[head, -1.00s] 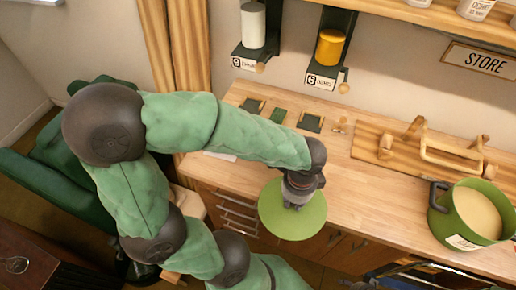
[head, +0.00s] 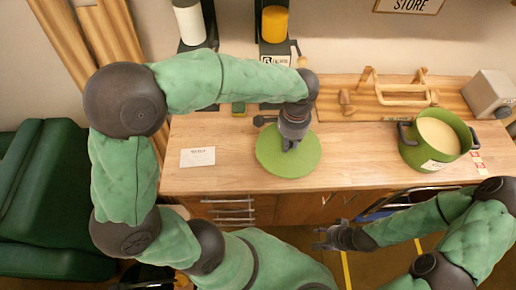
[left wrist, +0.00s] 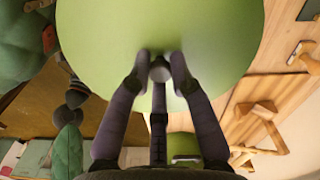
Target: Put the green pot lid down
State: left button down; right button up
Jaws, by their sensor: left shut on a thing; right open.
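The green pot lid (head: 270,160) is a flat round disc over the wooden counter in the head view. My left gripper (head: 289,143) is above it, shut on its knob. In the left wrist view the lid (left wrist: 105,35) fills the upper middle, and the fingers of my left gripper (left wrist: 160,70) close on the grey knob. I cannot tell whether the lid touches the counter. The green pot (head: 410,155) stands to the right, uncovered, with pale contents. My right gripper (head: 325,238) is open and empty, low in front of the counter.
A white card (head: 197,157) lies on the counter (head: 350,165) left of the lid. A wooden rack (head: 400,98) stands behind the pot, and a grey box (head: 490,93) is at the far right. Bare counter lies between lid and pot.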

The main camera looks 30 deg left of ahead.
aim_at(272, 140)
pick_arm(q)
jog(key=a+f, duration=0.1)
jog(key=a, duration=0.1)
jog(key=a+f, duration=0.1)
jog(key=a, duration=0.1)
jog(key=a+b, duration=0.1)
jog(key=shift+a+f, duration=0.4)
jog(key=a+f, duration=0.1)
jog(key=f, duration=0.1)
jog(key=a+f+b, duration=0.1)
jog(key=a, duration=0.1)
jog(key=shift+s+f, duration=0.1)
jog(key=shift+f, duration=0.3)
jog(key=shift+a+f, duration=0.8)
jog(key=shift+f, duration=0.1)
jog(key=shift+f+b, duration=0.6)
jog(key=shift+f, duration=0.95)
jog(key=shift+f, duration=0.1)
jog(key=c, duration=1.1)
grip_release()
notch_tip(272, 140, up, 12)
jog(key=p, duration=0.3)
